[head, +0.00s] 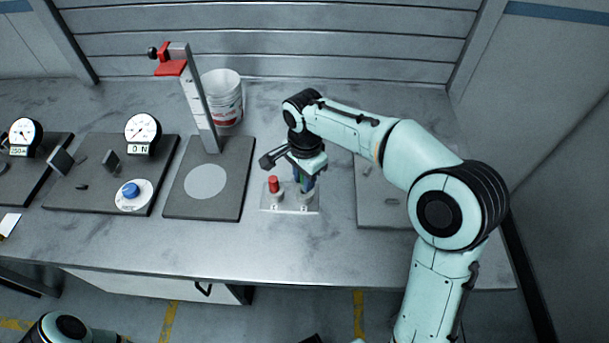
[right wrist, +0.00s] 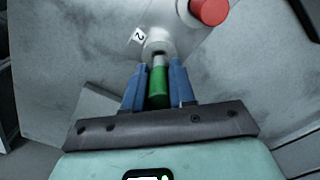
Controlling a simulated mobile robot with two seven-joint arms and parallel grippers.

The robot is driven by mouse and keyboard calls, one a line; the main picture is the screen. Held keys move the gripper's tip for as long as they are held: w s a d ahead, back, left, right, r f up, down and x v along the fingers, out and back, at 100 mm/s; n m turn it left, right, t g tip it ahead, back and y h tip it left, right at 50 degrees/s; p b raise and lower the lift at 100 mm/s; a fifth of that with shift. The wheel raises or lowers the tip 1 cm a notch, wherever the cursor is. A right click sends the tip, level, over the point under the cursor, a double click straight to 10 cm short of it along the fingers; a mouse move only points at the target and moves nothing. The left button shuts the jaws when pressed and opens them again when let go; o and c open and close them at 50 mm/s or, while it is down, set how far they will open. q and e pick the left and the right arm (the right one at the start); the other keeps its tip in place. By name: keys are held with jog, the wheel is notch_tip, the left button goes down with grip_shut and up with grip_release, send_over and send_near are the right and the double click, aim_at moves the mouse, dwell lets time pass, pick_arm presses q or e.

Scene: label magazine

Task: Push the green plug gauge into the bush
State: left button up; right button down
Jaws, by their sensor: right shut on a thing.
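My right gripper (head: 304,186) points down over the right half of a small light plate (head: 290,209). In the right wrist view its two blue fingers (right wrist: 158,88) are shut on the green plug gauge (right wrist: 158,92), one on each side of the green handle. The gauge's pale metal end (right wrist: 158,60) points at the light round bush (right wrist: 158,42) beside a tag marked 2. The end meets the bush's mouth in this view; I cannot tell how deep it sits. A red plug gauge (head: 273,184) stands upright at the plate's left half; its red top also shows in the wrist view (right wrist: 209,11). My left gripper is out of view.
A grey height stand (head: 200,110) on a dark base (head: 233,200) is left of the plate, with a white bucket (head: 222,97) behind. Dial gauges (head: 142,128) stand farther left. A grey board (head: 371,212) lies right, partly under my arm. The front bench strip is clear.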

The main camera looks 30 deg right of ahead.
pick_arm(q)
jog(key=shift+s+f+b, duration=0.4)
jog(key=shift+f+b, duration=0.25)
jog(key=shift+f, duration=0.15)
pick_arm(e)
jog(key=shift+f, duration=1.2)
jog(key=c, duration=0.8)
grip_release()
jog(key=shift+c, duration=0.2)
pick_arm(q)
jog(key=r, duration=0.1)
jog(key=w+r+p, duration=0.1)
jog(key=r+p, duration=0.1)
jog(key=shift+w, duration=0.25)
pick_arm(e)
notch_tip(320, 180, up, 13)
jog(key=shift+r, duration=0.15)
